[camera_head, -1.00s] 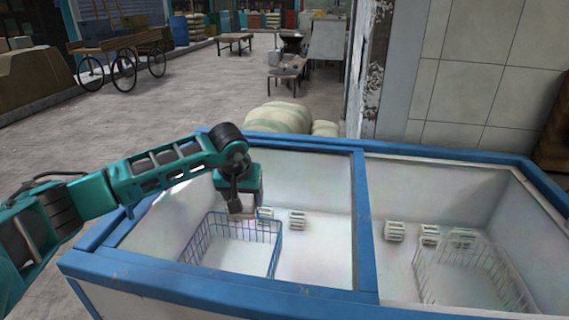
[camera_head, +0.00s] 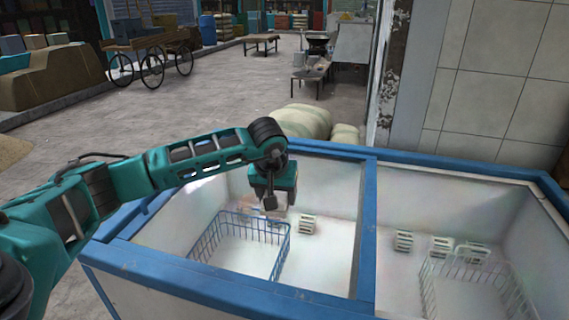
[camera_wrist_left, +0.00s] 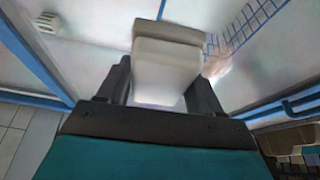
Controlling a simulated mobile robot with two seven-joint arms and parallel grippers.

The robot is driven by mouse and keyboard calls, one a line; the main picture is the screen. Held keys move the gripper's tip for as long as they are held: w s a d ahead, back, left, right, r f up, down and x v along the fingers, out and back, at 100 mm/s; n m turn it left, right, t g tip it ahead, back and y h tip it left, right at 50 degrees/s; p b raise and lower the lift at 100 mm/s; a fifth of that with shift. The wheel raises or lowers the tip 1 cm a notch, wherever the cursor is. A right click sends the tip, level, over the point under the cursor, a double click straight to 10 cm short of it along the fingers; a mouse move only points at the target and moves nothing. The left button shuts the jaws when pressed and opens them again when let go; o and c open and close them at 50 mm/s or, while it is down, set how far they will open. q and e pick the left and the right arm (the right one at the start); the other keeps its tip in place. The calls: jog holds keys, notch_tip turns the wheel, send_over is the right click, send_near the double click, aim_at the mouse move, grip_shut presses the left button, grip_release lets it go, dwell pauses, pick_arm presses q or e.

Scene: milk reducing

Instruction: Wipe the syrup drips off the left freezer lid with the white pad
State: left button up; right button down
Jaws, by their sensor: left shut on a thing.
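The freezer's left lid (camera_head: 325,262) is a clear pane in a blue frame. My left gripper (camera_head: 270,202) is over the far left part of this lid, pointing down. In the left wrist view the gripper (camera_wrist_left: 165,92) is shut on the white pad (camera_wrist_left: 165,68), a pale block with a greyish flat face at its far end. I cannot tell whether the pad touches the pane. A faint pinkish-brown mark (camera_wrist_left: 216,66) shows beside the pad; it may be syrup. My right gripper is out of view.
A blue wire basket (camera_head: 240,245) and several small pale blocks lie inside the freezer below the pane. The right lid (camera_head: 405,215) lies beyond a blue divider (camera_head: 367,230). Pale sacks (camera_head: 305,120) are behind the freezer. A tiled wall (camera_head: 500,80) stands at the right.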

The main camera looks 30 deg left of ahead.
pick_arm(q)
notch_tip(320, 180, up, 3)
jog(key=shift+f, duration=0.1)
jog(key=shift+r, duration=1.2)
